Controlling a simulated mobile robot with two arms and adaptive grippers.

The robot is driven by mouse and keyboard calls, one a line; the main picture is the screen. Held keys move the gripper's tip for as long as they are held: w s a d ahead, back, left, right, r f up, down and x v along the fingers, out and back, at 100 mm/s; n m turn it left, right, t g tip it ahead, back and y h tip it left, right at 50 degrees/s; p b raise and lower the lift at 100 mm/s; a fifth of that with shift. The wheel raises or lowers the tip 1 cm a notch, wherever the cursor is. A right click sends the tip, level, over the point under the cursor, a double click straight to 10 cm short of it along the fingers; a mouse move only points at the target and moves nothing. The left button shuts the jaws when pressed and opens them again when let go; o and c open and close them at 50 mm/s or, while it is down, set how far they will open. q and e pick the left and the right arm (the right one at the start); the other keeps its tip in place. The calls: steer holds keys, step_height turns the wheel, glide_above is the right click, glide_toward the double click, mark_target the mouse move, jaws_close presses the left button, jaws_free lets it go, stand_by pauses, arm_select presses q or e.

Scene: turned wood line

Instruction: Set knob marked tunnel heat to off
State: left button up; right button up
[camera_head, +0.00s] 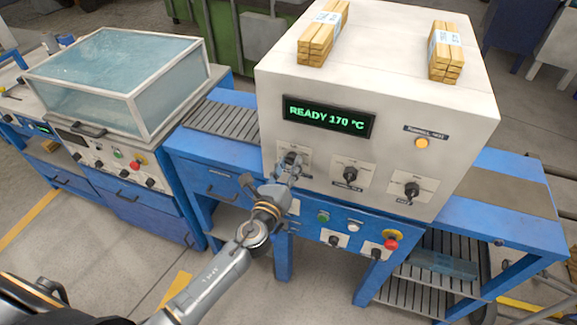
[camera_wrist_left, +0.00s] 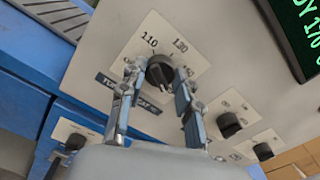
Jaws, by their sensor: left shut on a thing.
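The white tunnel housing (camera_head: 270,105) has a row of black knobs on its front. My left gripper (camera_head: 290,168) is shut on the leftmost knob (camera_wrist_left: 160,72), one finger on each side. That knob's scale plate (camera_wrist_left: 153,30) reads 110 and 130, with a further mark partly covered. A dark label (camera_wrist_left: 103,79) below it is mostly hidden by a finger, so its words cannot be read. The middle knob (camera_head: 350,174) and right knob (camera_head: 412,189) stand free, their labels too small to read surely. My right gripper is not in view.
A green display (camera_head: 328,115) reads READY 170 °C. An orange lamp (camera_head: 422,143) is at the right. A red stop button (camera_head: 390,236) sits on the blue rail below. Wood bundles (camera_head: 323,32) lie on top. A clear-covered machine (camera_head: 110,75) stands left.

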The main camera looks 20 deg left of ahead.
arm_select(q)
steer(key=n, duration=3.3)
steer(key=shift+f, duration=0.15)
steer(key=n+p, duration=0.1)
steer(key=n, duration=1.3)
steer(key=shift+d, duration=0.1)
steer(key=shift+n, duration=0.3)
